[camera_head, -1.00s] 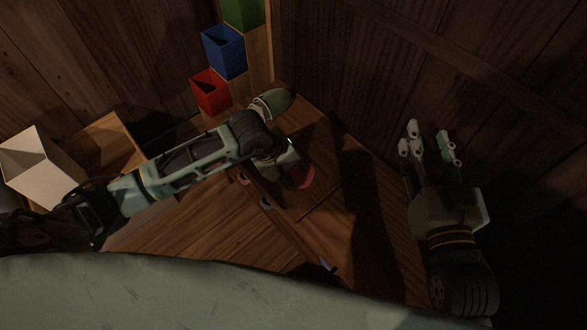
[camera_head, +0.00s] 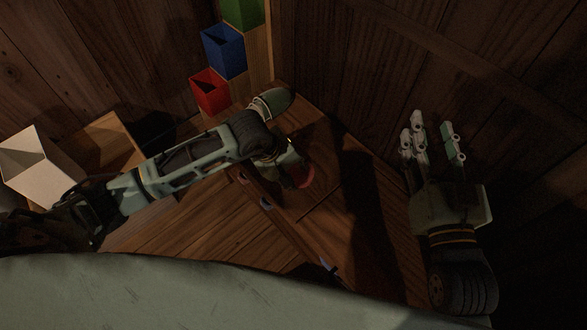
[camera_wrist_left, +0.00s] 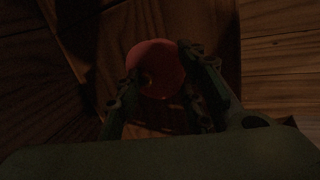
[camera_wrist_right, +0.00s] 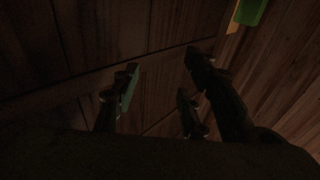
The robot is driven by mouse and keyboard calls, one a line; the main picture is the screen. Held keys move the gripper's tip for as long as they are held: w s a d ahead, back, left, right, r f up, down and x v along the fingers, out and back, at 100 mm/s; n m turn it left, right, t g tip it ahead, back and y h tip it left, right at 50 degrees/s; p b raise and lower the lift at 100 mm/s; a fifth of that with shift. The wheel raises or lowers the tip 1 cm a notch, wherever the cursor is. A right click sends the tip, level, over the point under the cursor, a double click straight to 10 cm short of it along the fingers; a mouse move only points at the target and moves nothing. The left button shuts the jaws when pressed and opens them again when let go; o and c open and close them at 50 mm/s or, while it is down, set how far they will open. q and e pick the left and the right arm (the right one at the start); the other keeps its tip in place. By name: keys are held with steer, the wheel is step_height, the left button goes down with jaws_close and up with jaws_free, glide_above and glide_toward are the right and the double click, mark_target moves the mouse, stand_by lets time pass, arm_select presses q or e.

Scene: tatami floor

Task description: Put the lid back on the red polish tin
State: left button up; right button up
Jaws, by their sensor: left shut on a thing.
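A red round tin shape (camera_head: 306,176) shows on the wooden cabinet top, partly behind my left gripper (camera_head: 292,176). The left wrist view shows a red disc (camera_wrist_left: 157,64) between and just beyond the fingertips of my left gripper (camera_wrist_left: 158,72). That gripper is shut on what looks like the lid. It is too dark to tell lid from tin or whether the lid rests on it. My right gripper (camera_head: 432,130) is open and empty, off to the right of the cabinet. Its spread fingers (camera_wrist_right: 155,90) also show in the right wrist view.
Red (camera_head: 210,92), blue (camera_head: 223,52) and green (camera_head: 243,12) boxes stand behind the cabinet top (camera_head: 335,222). A white open box (camera_head: 40,165) is at the far left. Wooden walls close in behind. The cabinet top's front part is clear.

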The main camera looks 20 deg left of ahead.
steer(key=shift+r, duration=0.15)
stand_by(0.5)
steer(key=shift+r+t, duration=0.4)
steer(key=shift+r, duration=0.1)
steer(key=shift+a, duration=0.1)
arm_select(q)
steer(key=o, duration=0.8)
steer(key=shift+o, duration=0.7)
steer(key=o, duration=0.4)
steer(key=shift+r, duration=0.1)
